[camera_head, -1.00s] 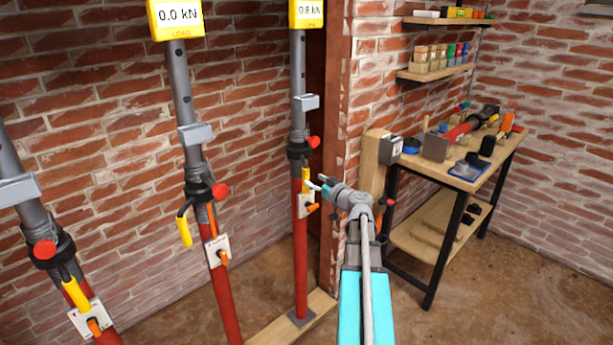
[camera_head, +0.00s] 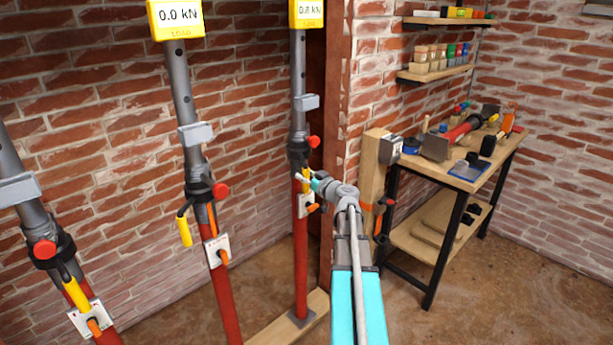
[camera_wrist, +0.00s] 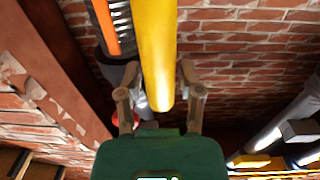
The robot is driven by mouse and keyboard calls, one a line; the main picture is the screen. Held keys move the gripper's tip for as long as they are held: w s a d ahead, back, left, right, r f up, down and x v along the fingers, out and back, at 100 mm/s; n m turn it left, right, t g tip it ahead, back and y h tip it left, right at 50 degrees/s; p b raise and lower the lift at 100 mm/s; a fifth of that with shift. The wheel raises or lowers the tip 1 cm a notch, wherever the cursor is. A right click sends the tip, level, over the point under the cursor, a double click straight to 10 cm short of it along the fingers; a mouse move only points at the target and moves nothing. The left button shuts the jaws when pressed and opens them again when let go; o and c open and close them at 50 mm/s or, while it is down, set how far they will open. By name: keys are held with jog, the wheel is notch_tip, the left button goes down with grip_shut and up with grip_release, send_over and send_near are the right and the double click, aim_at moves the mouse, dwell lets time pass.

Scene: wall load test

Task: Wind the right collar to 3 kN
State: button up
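The right prop is a red and grey post; its dark collar (camera_head: 299,148) has a red knob (camera_head: 314,142) and a yellow handle (camera_head: 306,180) hanging below. Its yellow load display (camera_head: 308,13) appears to read 0.8 kN. My gripper (camera_head: 310,182) is at this handle, partly covering it in the head view. In the wrist view the yellow handle (camera_wrist: 155,50) runs between the two fingers of my gripper (camera_wrist: 160,72). The fingers stand apart on either side, with narrow gaps showing; contact is not visible. An orange strip (camera_wrist: 104,25) lies beside the handle.
The middle prop (camera_head: 222,290), its display (camera_head: 176,18) reading 0.0 kN, and a left prop (camera_head: 50,230) stand to the left. A brick pier (camera_head: 372,80) and wooden post (camera_head: 371,165) are close right of my arm. A workbench (camera_head: 450,173) stands farther right.

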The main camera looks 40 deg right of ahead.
grip_shut()
jog(key=shift+d, duration=0.1)
